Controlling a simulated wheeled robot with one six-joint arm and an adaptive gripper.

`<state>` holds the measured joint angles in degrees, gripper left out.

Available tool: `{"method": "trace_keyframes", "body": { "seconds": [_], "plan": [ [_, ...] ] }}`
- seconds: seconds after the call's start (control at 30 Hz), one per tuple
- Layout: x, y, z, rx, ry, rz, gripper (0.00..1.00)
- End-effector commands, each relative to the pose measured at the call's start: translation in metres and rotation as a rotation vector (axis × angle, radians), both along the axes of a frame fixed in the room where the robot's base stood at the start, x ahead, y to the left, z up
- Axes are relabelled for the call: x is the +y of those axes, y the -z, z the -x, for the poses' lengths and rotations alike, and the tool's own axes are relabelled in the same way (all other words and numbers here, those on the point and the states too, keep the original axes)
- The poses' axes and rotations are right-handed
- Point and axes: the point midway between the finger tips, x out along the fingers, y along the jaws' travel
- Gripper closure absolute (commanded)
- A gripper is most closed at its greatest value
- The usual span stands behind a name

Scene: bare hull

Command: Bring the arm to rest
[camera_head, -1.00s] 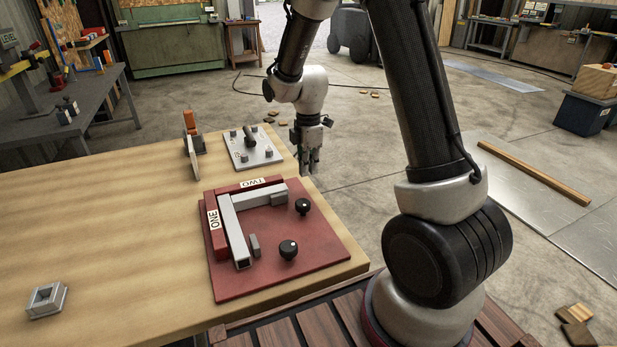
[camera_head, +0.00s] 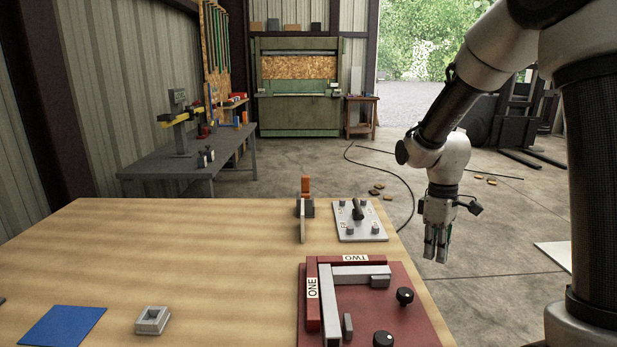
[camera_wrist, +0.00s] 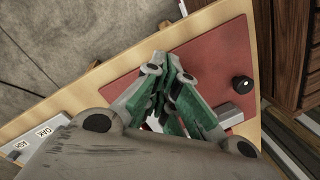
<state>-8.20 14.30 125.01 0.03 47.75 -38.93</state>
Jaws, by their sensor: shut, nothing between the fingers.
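My arm comes in from the right in the head view and hangs down. My gripper (camera_head: 436,250) points downward just beyond the right edge of the wooden table (camera_head: 190,235), with nothing in it. In the wrist view my gripper (camera_wrist: 165,85) shows its green and grey fingers brought together, above the table's edge and the red plate (camera_wrist: 210,62). The fingers and wrist body hide part of the plate in that view.
The red fixture (camera_head: 420,322) holds grey bars and black knobs. Behind it are a grey plate with a lever (camera_head: 360,225) and an orange-handled clamp (camera_head: 305,200). A grey square block (camera_head: 152,320) and blue mat (camera_head: 62,325) lie left. Open floor lies right.

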Motion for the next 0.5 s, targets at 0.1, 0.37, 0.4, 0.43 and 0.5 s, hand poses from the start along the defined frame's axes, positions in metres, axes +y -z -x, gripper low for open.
{"method": "trace_keyframes", "body": {
  "seconds": [0.1,0.37,0.4,0.43,0.5],
  "plan": [
    [-0.009,-0.030,0.032,-0.023,0.209,0.019,1.00],
    [-0.032,-0.094,0.112,-0.137,0.633,0.015,1.00],
    [-0.035,-0.103,0.126,-0.163,0.684,0.006,1.00],
    [-0.038,-0.108,0.136,-0.184,0.717,-0.001,1.00],
    [-0.043,-0.121,0.156,-0.238,0.772,-0.025,1.00]
  ]
}}
